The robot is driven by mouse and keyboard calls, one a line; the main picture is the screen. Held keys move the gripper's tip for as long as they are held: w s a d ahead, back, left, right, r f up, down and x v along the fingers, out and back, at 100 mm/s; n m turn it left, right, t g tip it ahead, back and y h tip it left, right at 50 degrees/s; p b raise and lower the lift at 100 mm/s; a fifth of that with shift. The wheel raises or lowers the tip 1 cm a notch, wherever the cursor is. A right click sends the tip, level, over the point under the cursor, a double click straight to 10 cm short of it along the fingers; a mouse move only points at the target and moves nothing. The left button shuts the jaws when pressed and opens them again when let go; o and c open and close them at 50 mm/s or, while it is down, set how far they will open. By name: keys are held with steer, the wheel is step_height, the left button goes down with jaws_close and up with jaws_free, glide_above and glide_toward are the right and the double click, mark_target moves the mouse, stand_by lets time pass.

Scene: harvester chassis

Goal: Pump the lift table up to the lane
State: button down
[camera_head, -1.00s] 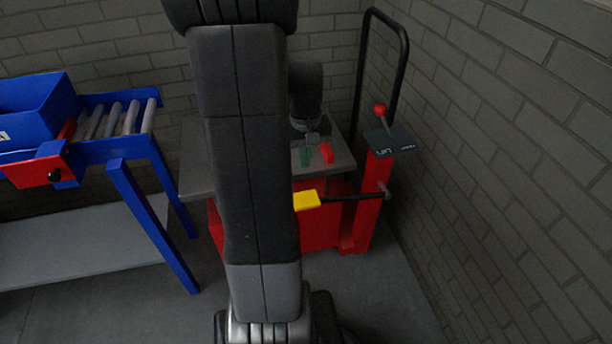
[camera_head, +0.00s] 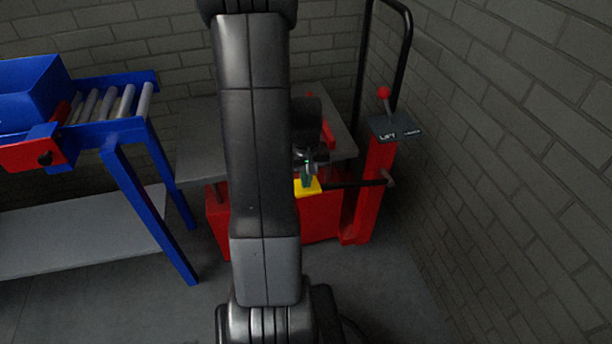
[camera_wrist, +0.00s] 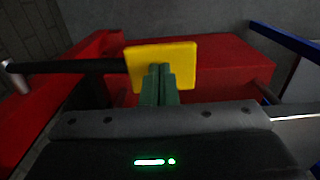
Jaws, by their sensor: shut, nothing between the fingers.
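The lift table has a grey top (camera_head: 196,150) and a red base (camera_head: 318,222), and stands against the back wall. Its yellow pedal (camera_head: 308,187) sits on a black bar at the front of the base; the pedal also fills the middle of the wrist view (camera_wrist: 180,62). My gripper (camera_head: 307,178) is shut and empty, over the pedal. In the wrist view its green fingertips (camera_wrist: 160,75) overlap the pedal's lower middle; whether they touch it I cannot tell. A red-knobbed lever (camera_head: 384,94) stands at a dark plate marked LIFT (camera_head: 398,129) on the red post. My arm hides part of the table.
A blue roller lane (camera_head: 120,125) with a blue crate (camera_head: 35,90) and a red stop block (camera_head: 30,155) stands to the left. A black push handle (camera_head: 408,40) rises behind the post. A brick wall closes off the right side.

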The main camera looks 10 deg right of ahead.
steer(key=shift+f, duration=0.1)
step_height(320, 180, down, 15)
steer(key=b, duration=0.9)
steer(key=shift+s+a+f, duration=0.15)
steer(key=shift+s+a, duration=0.1)
steer(key=shift+a, duration=0.05)
steer(key=shift+b, duration=0.35)
steer(key=a+r+p, duration=0.6)
steer(key=a+r, duration=0.1)
steer(key=r, duration=0.6)
steer(key=shift+r+p, duration=0.15)
steer(key=shift+p, duration=0.15)
